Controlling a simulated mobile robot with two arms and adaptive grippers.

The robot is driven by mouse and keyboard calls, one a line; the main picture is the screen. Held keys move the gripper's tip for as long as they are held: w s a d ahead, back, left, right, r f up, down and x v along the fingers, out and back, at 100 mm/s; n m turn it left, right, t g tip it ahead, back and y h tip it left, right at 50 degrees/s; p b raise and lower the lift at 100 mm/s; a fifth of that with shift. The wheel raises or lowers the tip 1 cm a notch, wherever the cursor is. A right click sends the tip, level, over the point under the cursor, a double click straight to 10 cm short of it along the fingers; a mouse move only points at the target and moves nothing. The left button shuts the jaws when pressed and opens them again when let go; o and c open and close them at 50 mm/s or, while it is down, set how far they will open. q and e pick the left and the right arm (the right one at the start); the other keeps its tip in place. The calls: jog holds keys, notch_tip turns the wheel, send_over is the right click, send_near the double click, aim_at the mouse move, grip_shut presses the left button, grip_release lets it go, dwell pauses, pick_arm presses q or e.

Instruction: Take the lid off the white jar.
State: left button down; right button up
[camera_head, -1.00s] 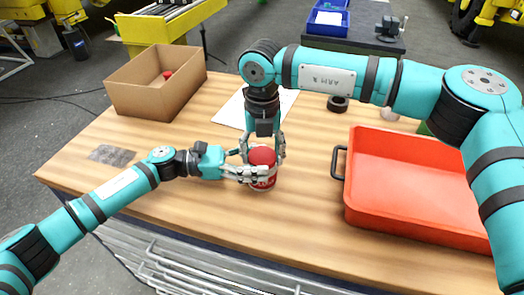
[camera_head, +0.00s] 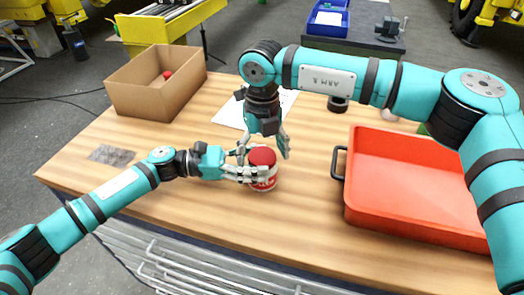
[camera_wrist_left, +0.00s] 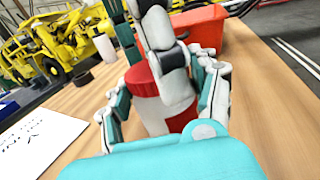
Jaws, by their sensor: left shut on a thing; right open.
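The white jar (camera_head: 265,184) stands upright on the table in front of my arms, with red print on its side. Its red lid (camera_head: 262,156) sits on top. My left gripper (camera_head: 262,174) comes in from the left and is shut around the jar's side. In the left wrist view the jar (camera_wrist_left: 152,112) stands between the left gripper's fingers (camera_wrist_left: 165,105), which hide part of it. The red lid (camera_wrist_left: 141,80) shows there too. My right gripper (camera_head: 264,150) points down over the lid, its fingers spread open around and just above it.
An orange-red tray (camera_head: 340,165) with a black handle lies to the right. An open cardboard box (camera_head: 150,100) with a red thing inside stands at the back left. A white paper (camera_head: 232,110) lies behind the jar.

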pick_arm(q)
jog(key=shift+f, duration=0.1)
pick_arm(e)
jog(key=shift+r, duration=2.25)
pick_arm(q)
jog(key=shift+c, duration=1.1)
grip_release()
